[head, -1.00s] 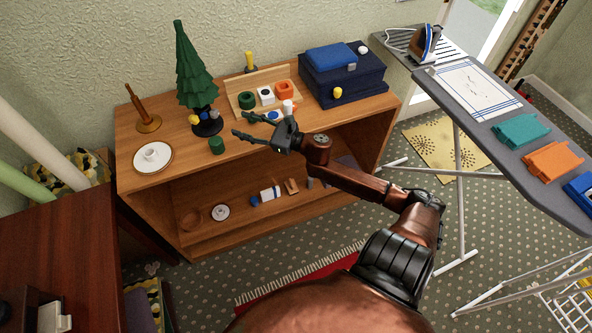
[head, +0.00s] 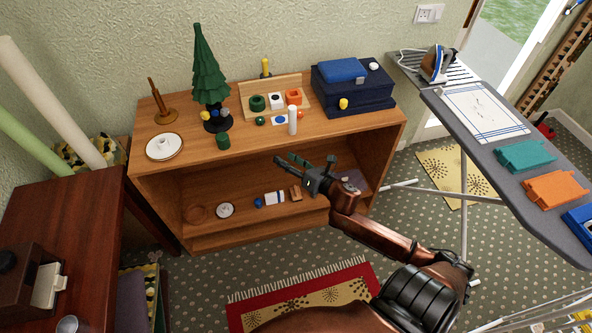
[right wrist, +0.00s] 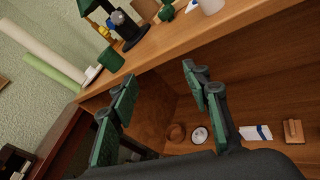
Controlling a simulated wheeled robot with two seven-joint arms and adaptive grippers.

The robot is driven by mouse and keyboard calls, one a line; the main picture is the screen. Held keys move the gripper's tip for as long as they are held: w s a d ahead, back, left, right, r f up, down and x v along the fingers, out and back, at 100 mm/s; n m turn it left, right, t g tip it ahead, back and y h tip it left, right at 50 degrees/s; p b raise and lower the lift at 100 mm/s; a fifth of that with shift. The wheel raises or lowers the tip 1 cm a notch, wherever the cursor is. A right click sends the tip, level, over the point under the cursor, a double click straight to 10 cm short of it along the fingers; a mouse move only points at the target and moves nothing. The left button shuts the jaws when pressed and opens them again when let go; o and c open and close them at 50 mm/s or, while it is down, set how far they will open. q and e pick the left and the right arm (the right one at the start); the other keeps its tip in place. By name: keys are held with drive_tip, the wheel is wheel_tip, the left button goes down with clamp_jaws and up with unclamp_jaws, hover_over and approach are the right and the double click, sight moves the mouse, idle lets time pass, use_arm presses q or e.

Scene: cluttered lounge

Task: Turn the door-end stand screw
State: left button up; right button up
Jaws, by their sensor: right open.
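The small green tree (head: 208,75) stands upright on the shelf top in a dark stand (head: 217,125). Knob-like screws show around the stand: a yellow one (head: 205,115) on the left, a blue one in the middle and a grey one (head: 225,112) on the right, the door side. The right wrist view shows the grey screw (right wrist: 118,18) and stand (right wrist: 133,40) at the top. My right gripper (head: 287,161) is open and empty, in front of the shelf, below its top and right of the tree. Its spread fingers fill the middle of the right wrist view (right wrist: 158,78). My left gripper is out of view.
On the shelf top (head: 250,140) stand a green cup (head: 223,141), a white cylinder (head: 292,120), a wooden shape board (head: 275,85) and a navy box (head: 352,90). Small items lie on the lower shelf. An ironing board (head: 490,130) stands at right.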

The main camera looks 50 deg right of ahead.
drive_tip(key=shift+s+f+m+g+h, duration=0.3)
drive_tip(key=shift+s+f+m, duration=0.25)
drive_tip(key=shift+f+m, duration=0.3)
drive_tip(key=shift+s+f+m+g+h, duration=0.25)
drive_tip(key=shift+s+f+m, duration=0.25)
drive_tip(key=shift+f+m, duration=0.35)
drive_tip(key=shift+d, duration=0.1)
